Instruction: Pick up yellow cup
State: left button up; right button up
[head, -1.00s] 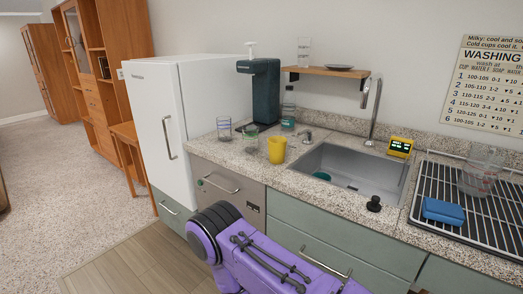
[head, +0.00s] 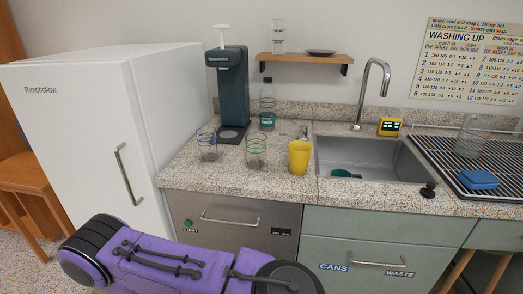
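A purple arm of mine crosses the bottom left of the head view, below the counter and in front of the cabinets. No gripper fingers show in the view. Nothing touches the yellow cup.
Another clear glass (head: 207,146) and a dark teal dispenser (head: 228,92) stand left on the counter (head: 222,178). A bottle (head: 267,105) is behind. The sink (head: 368,158), yellow timer (head: 389,127) and drying rack (head: 455,175) lie right. A white fridge (head: 85,130) borders the left.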

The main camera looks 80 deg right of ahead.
aim_at(299, 159)
jog(key=i, duration=0.15)
jog(key=z, duration=1.25)
